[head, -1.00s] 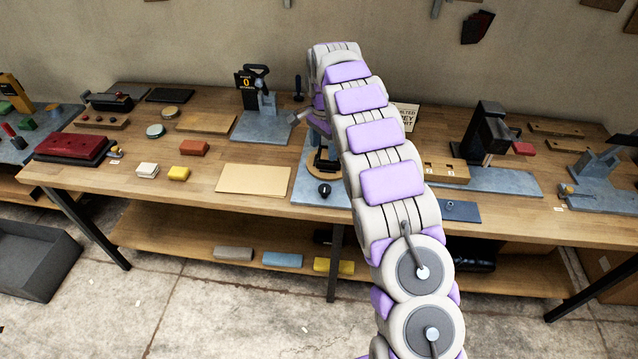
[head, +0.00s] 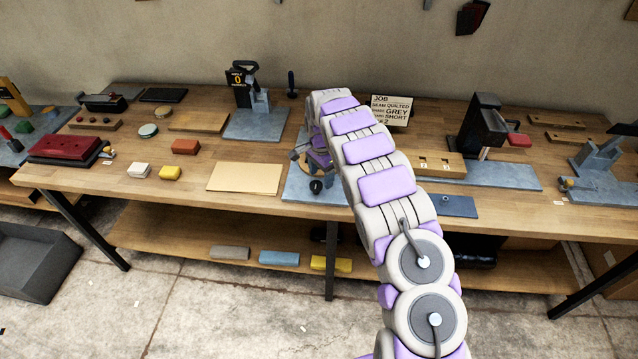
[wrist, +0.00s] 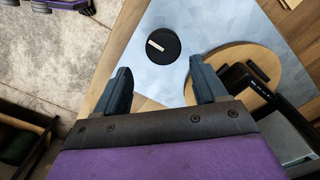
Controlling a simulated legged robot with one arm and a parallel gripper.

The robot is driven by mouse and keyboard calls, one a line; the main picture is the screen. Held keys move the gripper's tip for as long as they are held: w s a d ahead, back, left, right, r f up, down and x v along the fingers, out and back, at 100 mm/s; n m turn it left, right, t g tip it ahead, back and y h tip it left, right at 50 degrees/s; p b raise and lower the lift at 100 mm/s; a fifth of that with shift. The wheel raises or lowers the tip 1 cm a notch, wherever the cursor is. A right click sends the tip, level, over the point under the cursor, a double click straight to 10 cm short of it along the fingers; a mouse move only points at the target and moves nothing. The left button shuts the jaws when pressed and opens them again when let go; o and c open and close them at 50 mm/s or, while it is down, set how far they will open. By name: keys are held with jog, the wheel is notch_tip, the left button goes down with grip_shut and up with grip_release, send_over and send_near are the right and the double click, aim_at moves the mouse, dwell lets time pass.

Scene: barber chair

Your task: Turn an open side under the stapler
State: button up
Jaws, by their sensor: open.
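In the wrist view a round wooden disc (wrist: 234,58) lies on a blue-grey plate (wrist: 175,18). A dark piece (wrist: 245,78) sits over the disc's right side; it may be part of the stapler, but my gripper hides much of it. A black round knob (wrist: 158,47) with a pale line stands on the plate, left of the disc. My gripper (wrist: 162,82) is open and empty, its fingers spread on the near side of the knob, with the right finger close to the disc's edge. In the head view the knob (head: 316,187) shows beside my arm, which covers most of the station.
A job card (head: 391,110) stands behind my arm. A black press with a red handle (head: 519,140) is to the right. A tan sheet (head: 245,178) lies left of the plate, and a clamp stand (head: 258,98) is behind it. A small blue plate (head: 453,206) lies near the front edge.

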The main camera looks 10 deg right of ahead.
aim_at(316, 184)
jog(key=a+f, duration=0.2)
jog(key=f, duration=0.1)
jog(key=shift+a+f, duration=0.1)
jog(key=shift+a, duration=0.4)
jog(key=shift+d, duration=0.75)
jog(key=shift+c, duration=0.5)
jog(key=shift+d, duration=0.45)
jog(key=c, duration=0.3)
jog(key=shift+c, duration=0.7)
jog(key=shift+a, duration=0.6)
jog(key=c, duration=0.3)
jog(key=shift+a, duration=0.1)
jog(key=shift+c, duration=1)
